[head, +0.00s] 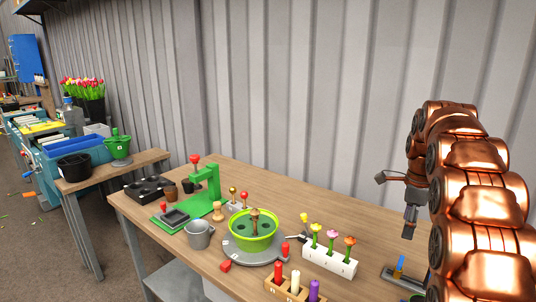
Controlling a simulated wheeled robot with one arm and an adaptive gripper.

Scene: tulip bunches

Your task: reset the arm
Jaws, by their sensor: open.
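My copper-coloured arm (470,190) rises at the right of the head view, folded in a stack of thick links. My gripper (394,207) hangs from it on the left side, above the right part of the wooden table (190,255). Its two dark fingers are spread wide, one pointing left and one pointing down. Nothing shows between them. The gripper is apart from the table and the things on it. The arm's base is out of view.
Below and left of the gripper stands a white block (330,262) with several flowers. A green bowl (250,232) sits on a grey round base. A green press (205,188), a metal bucket (199,235) and a peg rack (290,290) stand around it. A corrugated wall (250,90) runs behind.

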